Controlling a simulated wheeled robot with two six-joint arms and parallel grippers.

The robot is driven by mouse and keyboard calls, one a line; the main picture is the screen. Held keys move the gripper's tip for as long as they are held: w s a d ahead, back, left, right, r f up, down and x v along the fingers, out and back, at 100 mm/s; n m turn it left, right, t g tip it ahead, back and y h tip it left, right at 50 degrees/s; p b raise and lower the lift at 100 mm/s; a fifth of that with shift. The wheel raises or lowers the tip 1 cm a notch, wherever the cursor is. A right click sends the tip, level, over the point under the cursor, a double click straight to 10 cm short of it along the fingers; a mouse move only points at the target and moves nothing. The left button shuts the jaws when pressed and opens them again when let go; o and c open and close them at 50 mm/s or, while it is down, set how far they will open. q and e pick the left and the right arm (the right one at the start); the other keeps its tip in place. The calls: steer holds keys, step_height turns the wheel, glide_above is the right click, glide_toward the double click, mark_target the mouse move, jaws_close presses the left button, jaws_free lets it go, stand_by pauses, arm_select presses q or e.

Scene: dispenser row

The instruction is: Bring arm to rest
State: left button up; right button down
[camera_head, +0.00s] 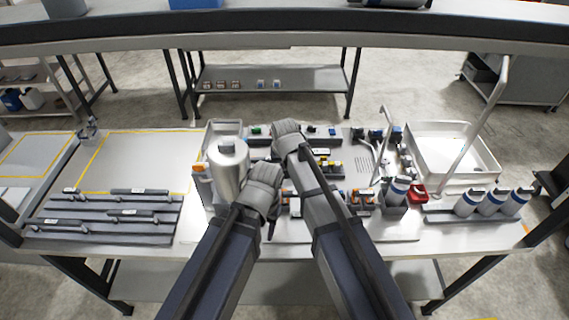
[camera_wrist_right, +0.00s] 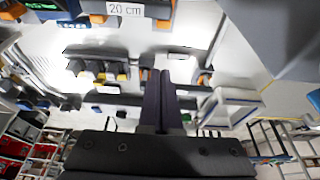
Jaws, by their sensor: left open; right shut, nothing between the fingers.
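My left arm reaches up from the bottom of the head view, and its grey wrist is beside a silver canister (camera_head: 228,168). The left gripper (camera_head: 271,226) is partly hidden by its own wrist and is open, with nothing seen in it. My right arm reaches further over the bench, with its wrist among small parts near the back. The right gripper's fingers are hidden in the head view. In the right wrist view, the right gripper (camera_wrist_right: 158,75) is shut with its dark fingers together and nothing between them.
The workbench (camera_head: 140,155) has a clear patch at left behind a dark slotted rack (camera_head: 100,216). A white tray (camera_head: 455,174) is at right, with several white bottles (camera_head: 492,203) in front of it. A red item (camera_head: 418,193) is near them. A shelf beam (camera_head: 290,24) crosses the top.

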arm_select(q)
steer(key=shift+r, duration=0.7)
arm_select(e)
steer(key=shift+v, duration=0.75)
arm_select(q)
step_height(320, 180, down, 8)
steer(key=b, duration=0.7)
arm_select(e)
steer(key=s+d+f+n+g, duration=0.1)
steer(key=s+d+f, duration=0.1)
steer(key=s, duration=0.5)
steer(key=s+d+f+n+g, duration=0.1)
steer(key=s+f, duration=0.3)
steer(key=s, duration=0.4)
steer(key=s+d+f+n+g+h, duration=0.1)
steer(key=s+d+f+g, duration=0.1)
steer(key=s, duration=0.5)
steer(key=shift+s+d+f+n, duration=0.2)
steer(key=shift+d+f+n, duration=0.2)
steer(key=shift+f, duration=0.1)
steer(key=shift+s, duration=0.15)
arm_select(q)
steer(key=shift+r, duration=0.1)
